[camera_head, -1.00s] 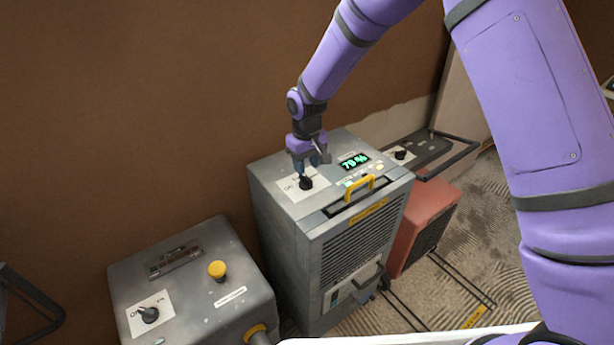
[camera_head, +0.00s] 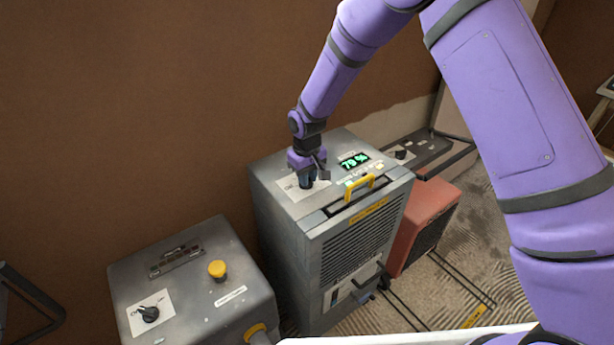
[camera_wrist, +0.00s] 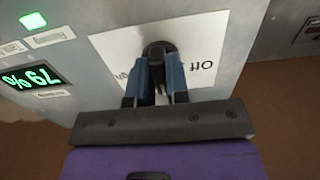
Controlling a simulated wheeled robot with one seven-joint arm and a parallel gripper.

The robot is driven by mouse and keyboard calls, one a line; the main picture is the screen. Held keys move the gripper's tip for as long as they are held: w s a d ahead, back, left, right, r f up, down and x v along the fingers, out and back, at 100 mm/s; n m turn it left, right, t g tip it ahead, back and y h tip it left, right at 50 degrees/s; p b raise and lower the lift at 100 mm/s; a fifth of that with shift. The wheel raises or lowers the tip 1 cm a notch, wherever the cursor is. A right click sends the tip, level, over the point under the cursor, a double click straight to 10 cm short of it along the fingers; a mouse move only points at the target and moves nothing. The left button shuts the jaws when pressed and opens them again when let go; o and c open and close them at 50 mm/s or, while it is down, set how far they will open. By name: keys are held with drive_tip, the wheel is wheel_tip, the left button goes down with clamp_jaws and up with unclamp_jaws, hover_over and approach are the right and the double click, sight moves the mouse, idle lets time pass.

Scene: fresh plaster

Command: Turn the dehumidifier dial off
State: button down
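The dehumidifier (camera_head: 355,255) is the tall grey box in the middle of the head view, with a green "79 %" display (camera_head: 354,161) on top. Its black dial (camera_wrist: 160,48) sits on a white label plate (camera_wrist: 205,50); "Off" is readable right of the dial in the wrist view, while the label on the other side is mostly covered. My gripper (camera_head: 307,182) points down at the dial. In the wrist view its blue fingers (camera_wrist: 158,75) are close together, one on each side of the dial, and appear shut on it. The dial's pointer direction is hidden.
A yellow handle (camera_head: 360,187) rises from the dehumidifier's front top edge. A lower grey box (camera_head: 190,285) with a yellow button (camera_head: 217,269) and its own black dial (camera_head: 149,314) stands at left. A red unit (camera_head: 425,215) stands at right. The brown wall is close behind.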

drive_tip(key=shift+n, duration=0.3)
drive_tip(key=n, duration=0.5)
drive_tip(key=shift+w+d+n, duration=0.1)
drive_tip(key=shift+w+n, duration=0.05)
drive_tip(key=shift+n, duration=0.15)
drive_tip(key=n, duration=0.5)
drive_tip(key=shift+w+n, duration=0.1)
drive_tip(key=shift+n, duration=0.2)
idle(0.3)
drive_tip(key=c, duration=1.1)
unclamp_jaws()
wheel_tip(320, 180, up, 11)
